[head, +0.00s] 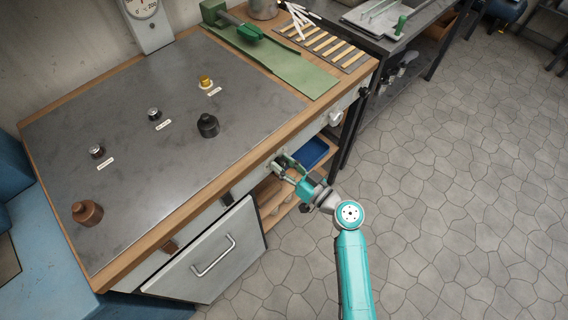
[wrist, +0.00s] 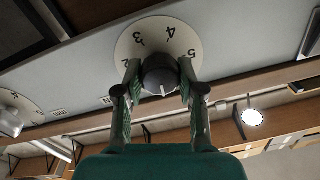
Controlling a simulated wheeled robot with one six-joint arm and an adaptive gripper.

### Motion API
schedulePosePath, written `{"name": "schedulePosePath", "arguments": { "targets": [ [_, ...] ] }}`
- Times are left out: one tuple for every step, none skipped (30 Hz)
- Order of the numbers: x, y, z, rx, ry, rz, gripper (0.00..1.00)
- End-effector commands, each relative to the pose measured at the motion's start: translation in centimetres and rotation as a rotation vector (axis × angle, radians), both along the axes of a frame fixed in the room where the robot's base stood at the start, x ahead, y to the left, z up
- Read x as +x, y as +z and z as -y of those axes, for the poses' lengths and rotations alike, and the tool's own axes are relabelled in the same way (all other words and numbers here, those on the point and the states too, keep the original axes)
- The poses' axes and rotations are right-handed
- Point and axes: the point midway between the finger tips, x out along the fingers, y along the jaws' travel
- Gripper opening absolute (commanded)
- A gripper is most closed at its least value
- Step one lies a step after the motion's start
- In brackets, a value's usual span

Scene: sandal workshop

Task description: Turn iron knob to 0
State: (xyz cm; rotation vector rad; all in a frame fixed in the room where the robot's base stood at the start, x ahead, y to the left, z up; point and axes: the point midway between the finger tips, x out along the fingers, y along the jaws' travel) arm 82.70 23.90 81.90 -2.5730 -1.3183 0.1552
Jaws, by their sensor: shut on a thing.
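A dark grey knob (wrist: 160,72) sits on a round cream dial (wrist: 150,35) on the pale front panel. The digits 3, 4 and 5 show on the dial in the wrist view; the lower part is hidden by the knob and fingers. A white mark on the knob points down in that view, away from the 4. I cannot read a digit beside the mark. My gripper (wrist: 158,88) is shut on this knob, one finger on each side. In the head view my gripper (head: 283,166) is at the bench's front panel, and the knob is mostly hidden.
Other knobs on the panel are a brown one (head: 169,246), a black one (head: 228,198) and a pale one (head: 336,117). A silver knob (wrist: 10,122) on its own dial shows in the wrist view. A cabinet door with a handle (head: 214,256) is below. The floor to the right is clear.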

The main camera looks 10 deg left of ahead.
Motion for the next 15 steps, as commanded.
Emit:
{"name": "schedulePosePath", "arguments": {
  "targets": [
    [-0.08,-0.2,-0.03,-0.017,0.001,0.015,0.04],
    [-0.08,-0.2,-0.03,-0.024,0.001,0.026,0.04],
    [-0.09,-0.2,-0.03,-0.035,0.002,0.039,0.04],
    [-0.09,-0.2,-0.02,-0.042,0.002,0.047,0.04],
    [-0.09,-0.21,-0.02,-0.048,0.002,0.055,0.04],
    [-0.09,-0.21,-0.02,-0.056,0.002,0.065,0.04],
    [-0.1,-0.21,-0.03,-0.06,0.001,0.07,0.04],
    [-0.1,-0.22,-0.03,-0.064,0.001,0.076,0.04],
    [-0.1,-0.22,-0.03,-0.07,0.002,0.082,0.04],
    [-0.11,-0.23,-0.03,-0.072,0.001,0.086,0.04],
    [-0.11,-0.23,-0.03,-0.074,0.001,0.088,0.04],
    [-0.11,-0.23,-0.03,-0.077,0.001,0.092,0.04],
    [-0.11,-0.23,-0.03,-0.078,0.001,0.093,0.04],
    [-0.11,-0.24,-0.03,-0.08,0.001,0.094,0.04],
    [-0.11,-0.24,-0.03,-0.08,0.001,0.095,0.04]
  ]
}}
